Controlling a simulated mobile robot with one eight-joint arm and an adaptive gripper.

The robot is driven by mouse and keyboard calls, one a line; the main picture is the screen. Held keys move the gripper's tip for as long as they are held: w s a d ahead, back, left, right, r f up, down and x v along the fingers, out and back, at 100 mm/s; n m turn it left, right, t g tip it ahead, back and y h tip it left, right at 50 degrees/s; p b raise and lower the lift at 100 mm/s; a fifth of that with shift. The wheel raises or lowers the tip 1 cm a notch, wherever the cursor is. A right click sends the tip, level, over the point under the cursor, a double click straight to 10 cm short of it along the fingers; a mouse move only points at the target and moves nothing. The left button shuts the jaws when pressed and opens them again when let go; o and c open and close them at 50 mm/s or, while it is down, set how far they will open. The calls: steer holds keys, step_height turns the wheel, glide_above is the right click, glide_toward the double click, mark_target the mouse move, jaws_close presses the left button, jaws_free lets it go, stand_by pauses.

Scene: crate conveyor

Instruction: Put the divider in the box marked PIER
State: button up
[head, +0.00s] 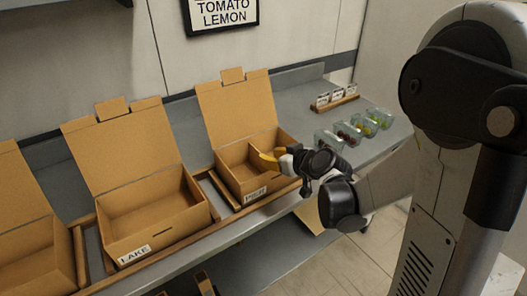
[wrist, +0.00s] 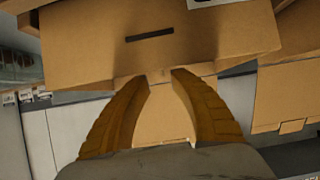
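The box (head: 229,192) with a small label, which seems to read PIER, stands open with its lid up in the head view. An upright cardboard panel, which looks like the divider (head: 249,153), stands inside it and parts its space. A cardboard face with a dark slot (wrist: 150,36) lies just beyond the tips. Whether it is the divider is unclear.
The LAKE box (head: 193,222) stands open to the left, with another open box (head: 30,255) beyond it. Clear tubs (head: 349,132) and a small card rack (head: 337,101) are on the counter at right. A TOMATO LEMON sign (head: 222,14) hangs on the wall.

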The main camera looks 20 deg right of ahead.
steer(key=s+r+m+g+h, duration=0.1)
steer(key=s+r, duration=0.3)
steer(key=s, duration=0.8)
steer(key=s+a+r+m+g+h+p, duration=0.1)
steer(key=s+r+m+g+h, duration=0.1)
steer(key=s, duration=1.1)
step_height(320, 180, up, 2)
steer(key=shift+a+m+g+h, duration=0.3)
steer(key=shift+g+h, duration=0.1)
steer(key=shift+g, duration=0.4)
